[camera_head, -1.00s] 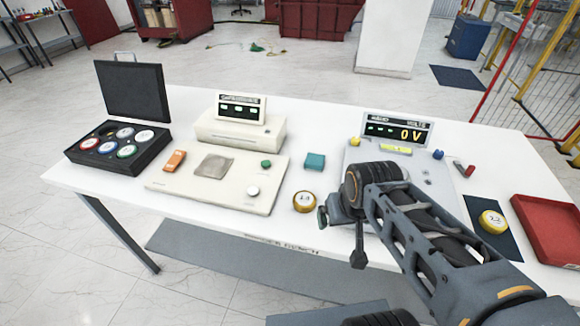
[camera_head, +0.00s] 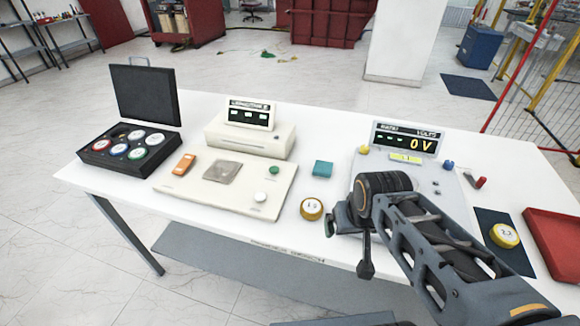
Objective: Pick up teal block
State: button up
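The teal block (camera_head: 323,169) sits on the white table, just right of the cream instrument's base and left of the grey meter panel. It is fully visible and nothing touches it. My arm reaches in from the lower right, over the front of the meter panel. My gripper (camera_head: 366,268) appears to hang down at the table's front edge, to the right of and nearer than the block, clearly apart from it. It is small and dark, and I cannot see whether its fingers are open.
A yellow-rimmed disc (camera_head: 312,209) lies between block and front edge. The cream instrument (camera_head: 225,188) is left; the meter panel (camera_head: 440,178) showing 0 V is right. An open black case (camera_head: 128,148) holds several discs. A red tray (camera_head: 553,240) lies far right. Table behind the block is clear.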

aim_at(321, 169)
jog(key=k, duration=1.25)
jog(key=u, duration=0.55)
jog(key=i, duration=0.4)
jog(key=u, duration=0.6)
jog(key=i, duration=0.8)
jog(key=z, duration=0.8)
jog(key=i, duration=0.55)
jog(key=z, duration=0.65)
